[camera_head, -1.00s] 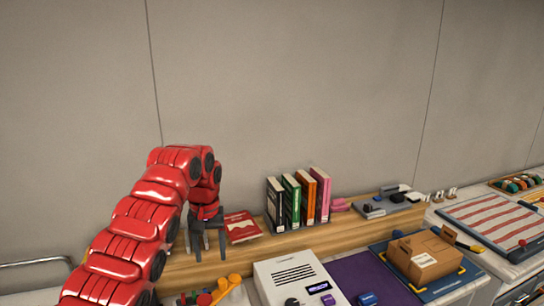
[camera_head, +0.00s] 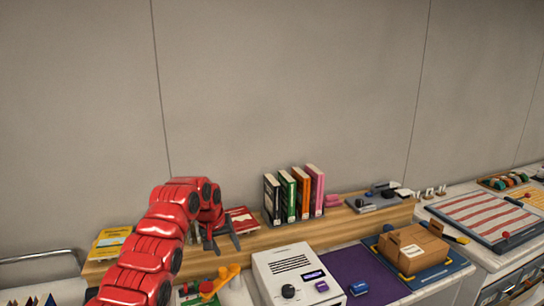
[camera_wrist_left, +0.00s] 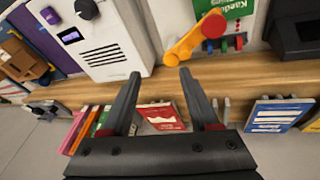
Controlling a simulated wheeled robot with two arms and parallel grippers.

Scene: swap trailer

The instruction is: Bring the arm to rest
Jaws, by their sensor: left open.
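My left arm is red and comes in from the lower left in the head view. Its dark gripper (camera_head: 225,246) is open and empty, at the front of the wooden shelf, just below a red book (camera_head: 241,219). In the left wrist view the two fingers of this gripper (camera_wrist_left: 159,74) are spread apart with nothing between them. The red book (camera_wrist_left: 161,116) lies past the fingers there. My right gripper is not in view.
Several upright books (camera_head: 294,195) stand on the wooden shelf (camera_head: 270,238). A white device (camera_head: 289,272), a purple mat (camera_head: 350,270) and a cardboard box (camera_head: 413,249) are in front. An orange-yellow lever (camera_head: 222,278) is close below the gripper. A yellow book (camera_head: 108,243) lies left of the arm.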

